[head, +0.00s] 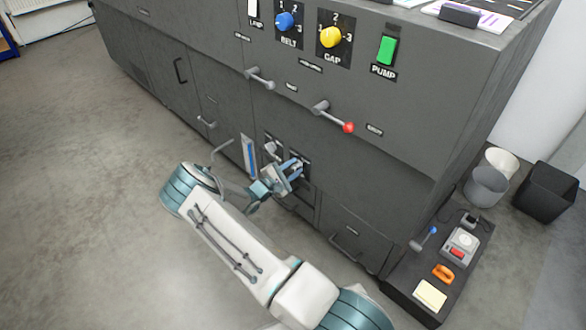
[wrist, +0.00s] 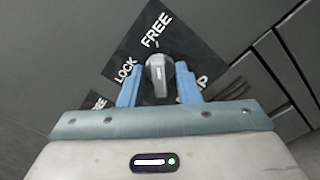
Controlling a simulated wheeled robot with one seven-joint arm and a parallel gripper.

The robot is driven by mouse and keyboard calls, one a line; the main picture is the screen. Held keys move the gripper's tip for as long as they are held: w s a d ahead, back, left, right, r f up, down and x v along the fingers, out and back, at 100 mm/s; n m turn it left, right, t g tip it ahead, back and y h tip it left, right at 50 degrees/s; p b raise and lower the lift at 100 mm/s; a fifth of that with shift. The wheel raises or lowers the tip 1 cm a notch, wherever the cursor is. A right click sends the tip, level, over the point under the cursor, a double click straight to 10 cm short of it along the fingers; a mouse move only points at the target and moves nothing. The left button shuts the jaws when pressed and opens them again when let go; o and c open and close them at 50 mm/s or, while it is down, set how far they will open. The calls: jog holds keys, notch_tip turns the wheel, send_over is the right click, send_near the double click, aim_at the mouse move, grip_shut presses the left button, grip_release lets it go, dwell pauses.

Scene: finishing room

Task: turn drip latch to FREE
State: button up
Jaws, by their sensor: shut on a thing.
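The drip latch (wrist: 158,72) is a grey knob on a black plate in the wrist view. The plate reads LOCK at its left, FREE above it and a partly covered word ending in P at its right. The knob's long axis runs roughly up and down in the picture, in line with FREE; a short white mark shows on it. My gripper (wrist: 158,88) is shut on the knob, one blue finger on each side. In the head view my gripper (head: 293,172) is at the low front of the grey machine and hides most of the latch.
A similar grey latch (head: 271,148) sits just left of my gripper. Above are a lever with a red ball (head: 347,127), a grey lever (head: 260,78) and knobs for BELT (head: 286,22) and GAP (head: 332,37). A low dark box (head: 408,290) with controls stands right. Floor is clear at left.

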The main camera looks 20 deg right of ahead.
jog(key=o, duration=0.6)
jog(key=p+v, duration=0.3)
jog(key=v, duration=1.1)
